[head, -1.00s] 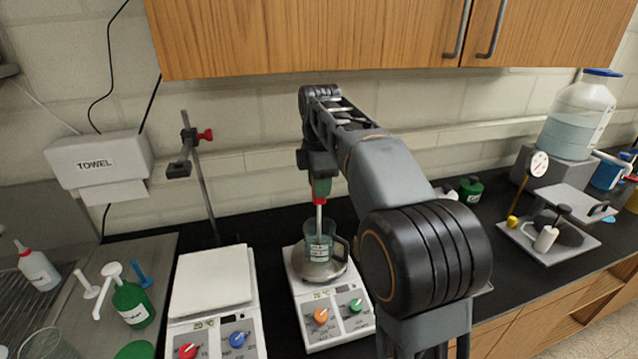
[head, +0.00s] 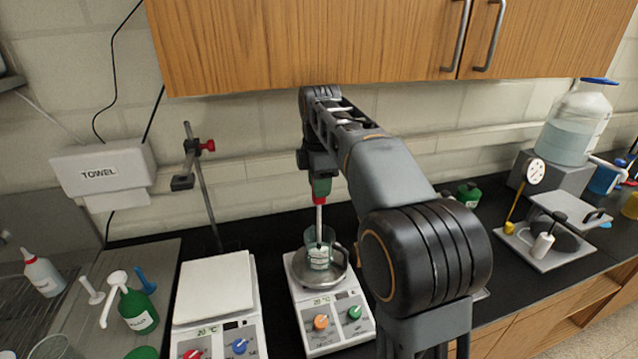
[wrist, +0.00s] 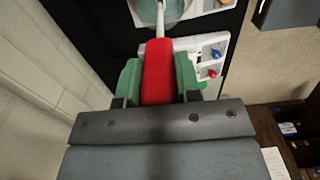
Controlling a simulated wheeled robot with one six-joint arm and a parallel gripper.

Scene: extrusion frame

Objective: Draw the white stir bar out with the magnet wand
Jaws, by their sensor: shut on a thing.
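My gripper (head: 320,187) is shut on the red handle of the magnet wand (head: 319,215) and holds it upright, tip down. In the wrist view the red handle (wrist: 157,72) sits between the green finger pads of my gripper (wrist: 157,80). The wand's pale shaft reaches down into a glass beaker (head: 320,258) on the round plate of a hotplate stirrer (head: 325,318). The beaker also shows at the top of the wrist view (wrist: 165,10). I cannot make out the white stir bar; the wand's tip is also not clear.
A second stirrer with a square white plate (head: 216,287) stands to the left. A clamp stand (head: 203,185) rises behind it. Wooden cabinets (head: 310,45) hang above. Green and white bottles are at the left, and a large carboy (head: 577,125) is at the right.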

